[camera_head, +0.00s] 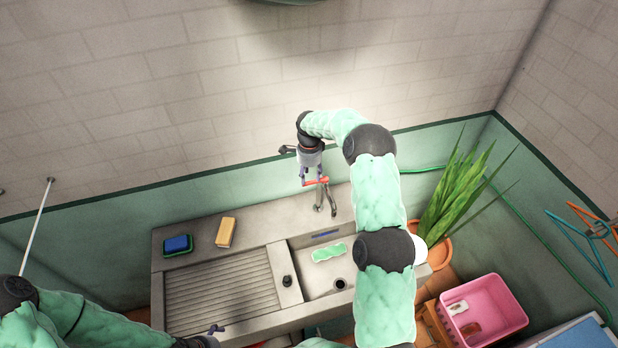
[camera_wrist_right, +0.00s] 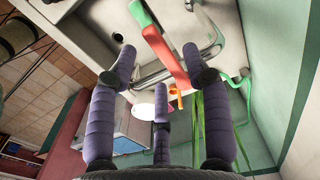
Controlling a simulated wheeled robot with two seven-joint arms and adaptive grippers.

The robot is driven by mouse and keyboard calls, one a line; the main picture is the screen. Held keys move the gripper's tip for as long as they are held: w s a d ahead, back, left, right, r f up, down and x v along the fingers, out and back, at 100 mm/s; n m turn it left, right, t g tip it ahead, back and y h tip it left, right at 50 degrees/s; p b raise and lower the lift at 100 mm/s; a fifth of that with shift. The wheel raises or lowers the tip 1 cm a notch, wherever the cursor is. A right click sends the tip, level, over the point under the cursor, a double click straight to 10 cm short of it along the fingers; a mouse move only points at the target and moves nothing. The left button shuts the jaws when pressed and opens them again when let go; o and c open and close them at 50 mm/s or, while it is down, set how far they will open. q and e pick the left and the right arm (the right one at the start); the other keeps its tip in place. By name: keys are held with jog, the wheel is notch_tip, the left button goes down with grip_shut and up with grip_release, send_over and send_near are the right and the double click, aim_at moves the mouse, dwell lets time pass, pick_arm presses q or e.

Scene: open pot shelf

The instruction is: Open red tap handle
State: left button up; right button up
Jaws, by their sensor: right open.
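The red tap handle (camera_head: 322,181) sits on top of the metal tap (camera_head: 320,199) at the back of the sink. In the right wrist view the red handle (camera_wrist_right: 168,57) runs slantwise between my spread purple fingers, with a green part at its upper end; whether they touch it cannot be told. My right gripper (camera_head: 315,182) is open, pointing down at the handle from above. It also shows in the right wrist view (camera_wrist_right: 158,68). Only part of my left gripper (camera_head: 214,330) shows at the bottom of the head view, so its opening is unclear.
The sink basin (camera_head: 310,284) holds a green sponge (camera_head: 329,252). A blue sponge (camera_head: 178,244) and a tan block (camera_head: 226,232) lie on the counter's left. A potted plant (camera_head: 458,205) and a pink crate (camera_head: 500,292) stand to the right. The tiled wall is close behind.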

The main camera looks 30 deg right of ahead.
aim_at(310, 183)
jog(key=shift+s+f, duration=0.25)
jog(key=shift+f, duration=1)
jog(key=shift+w+f+p, duration=0.15)
jog(key=shift+f+p, duration=0.15)
grip_shut()
